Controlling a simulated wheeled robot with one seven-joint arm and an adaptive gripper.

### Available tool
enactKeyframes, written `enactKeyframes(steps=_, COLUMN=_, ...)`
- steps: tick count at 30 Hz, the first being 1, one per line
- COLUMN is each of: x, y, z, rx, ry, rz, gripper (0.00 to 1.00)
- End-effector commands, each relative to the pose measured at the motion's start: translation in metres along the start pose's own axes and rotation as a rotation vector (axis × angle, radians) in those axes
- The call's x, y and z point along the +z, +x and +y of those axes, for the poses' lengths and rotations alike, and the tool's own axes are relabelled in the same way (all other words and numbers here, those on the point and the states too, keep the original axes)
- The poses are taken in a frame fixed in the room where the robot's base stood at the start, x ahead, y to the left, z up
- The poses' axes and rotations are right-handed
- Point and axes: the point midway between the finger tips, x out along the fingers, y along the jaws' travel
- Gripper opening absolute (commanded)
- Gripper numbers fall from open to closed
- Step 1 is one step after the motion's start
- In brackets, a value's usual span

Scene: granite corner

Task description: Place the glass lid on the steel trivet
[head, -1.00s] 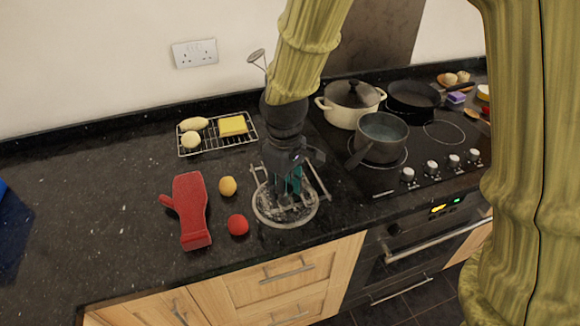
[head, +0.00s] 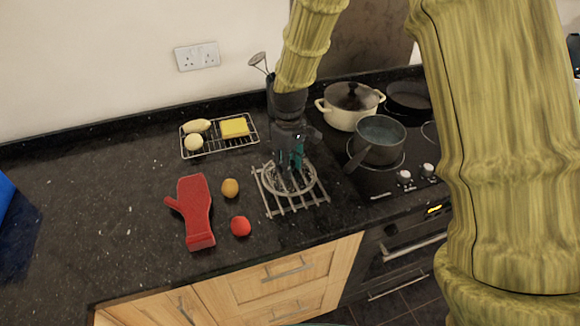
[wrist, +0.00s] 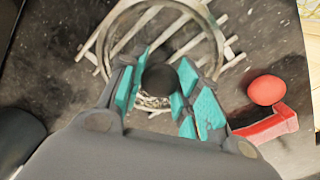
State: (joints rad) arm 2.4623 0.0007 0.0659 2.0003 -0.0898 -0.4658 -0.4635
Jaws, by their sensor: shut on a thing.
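The glass lid (head: 268,181) is a clear disc with a pale rim and a dark knob, which shows in the wrist view (wrist: 160,80). My gripper (head: 291,168) points down and its teal fingers are shut on the lid's knob. The steel trivet (head: 289,209) is a rack of parallel bars on the dark counter, under the lid. In the head view the lid overlaps the trivet's back and middle, with the front bars bare. I cannot tell whether the lid touches the bars. The trivet's bars also show through and around the lid in the wrist view (wrist: 120,45).
A red oven mitt (head: 195,212), an orange ball (head: 230,188) and a red ball (head: 241,226) lie left of the trivet. A wire rack (head: 219,146) with food stands behind. A saucepan (head: 380,138) and a cream pot (head: 349,117) stand on the hob to the right.

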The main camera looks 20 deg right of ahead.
Motion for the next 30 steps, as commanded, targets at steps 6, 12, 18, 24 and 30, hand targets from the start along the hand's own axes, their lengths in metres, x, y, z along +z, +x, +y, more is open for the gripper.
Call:
enactKeyframes(steps=6, x=0.0, y=0.018, z=0.0, rx=0.0, ry=0.0, rz=-0.001, gripper=0.0)
enactKeyframes(steps=12, x=0.0, y=0.022, z=0.0, rx=0.001, ry=0.0, rz=0.001, gripper=0.0)
enactKeyframes(steps=18, x=0.0, y=0.025, z=0.0, rx=0.0, ry=-0.001, rz=0.001, gripper=0.0)
enactKeyframes(steps=24, x=0.0, y=0.025, z=0.0, rx=0.0, ry=0.0, rz=0.001, gripper=0.55)
enactKeyframes(steps=30, x=0.0, y=0.025, z=0.0, rx=0.0, ry=0.0, rz=0.001, gripper=0.55)
